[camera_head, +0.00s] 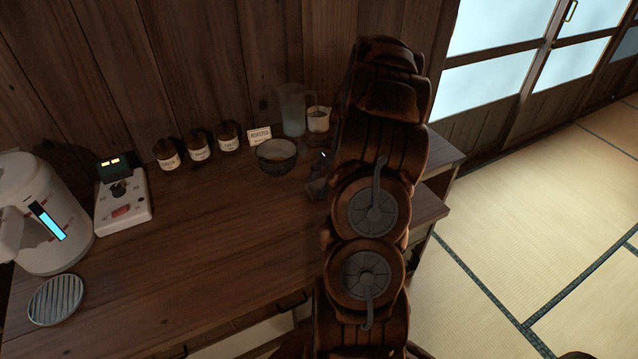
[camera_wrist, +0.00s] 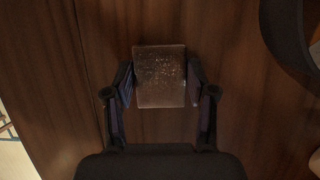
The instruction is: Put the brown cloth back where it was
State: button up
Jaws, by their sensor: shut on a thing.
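The brown cloth (camera_wrist: 160,78) shows in the wrist view as a small, squarish, speckled brown piece. My gripper (camera_wrist: 160,84) is shut on it, with one finger against its left side and one against its right. Dark wooden counter lies behind it; I cannot tell whether the cloth touches the counter. In the head view my gripper (camera_head: 318,186) is a small dark shape just right of the bowl, mostly hidden behind my arm, and the cloth cannot be made out there.
A dark bowl (camera_head: 276,156) stands close to the left of my gripper; a dark curved rim (camera_wrist: 284,40) shows at the wrist view's upper right. Behind are a glass pitcher (camera_head: 292,108), a cup (camera_head: 318,119), a label card (camera_head: 259,135) and jars (camera_head: 198,147). The counter's middle (camera_head: 200,230) is clear.

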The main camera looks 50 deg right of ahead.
jog(key=o, duration=1.1)
jog(key=b+v, duration=0.2)
jog(key=v, duration=1)
jog(key=shift+r, duration=0.2)
